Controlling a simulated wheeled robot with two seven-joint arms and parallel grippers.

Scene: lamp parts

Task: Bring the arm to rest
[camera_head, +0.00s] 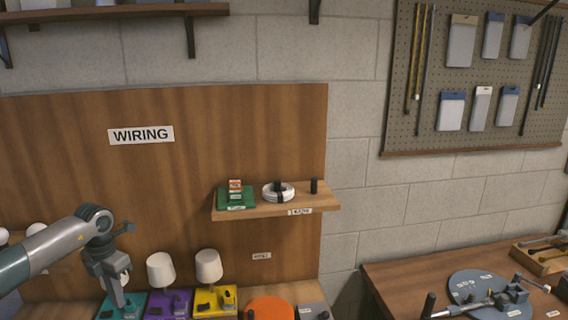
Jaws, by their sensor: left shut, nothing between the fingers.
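My left arm comes in from the left edge, and its gripper (119,300) points down near the bottom of the view. The gripper is shut and holds nothing. It hangs in front of the teal mat (133,304), at the left end of a row of lamp parts. My right gripper is not in view.
A purple mat (154,304) and a yellow mat (228,301) with white-shaded lamps (161,270) stand right of the gripper. An orange disc (270,309) lies farther right. A wooden shelf (262,209) holds a white cable coil (278,192). A second table (405,273) stands at right.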

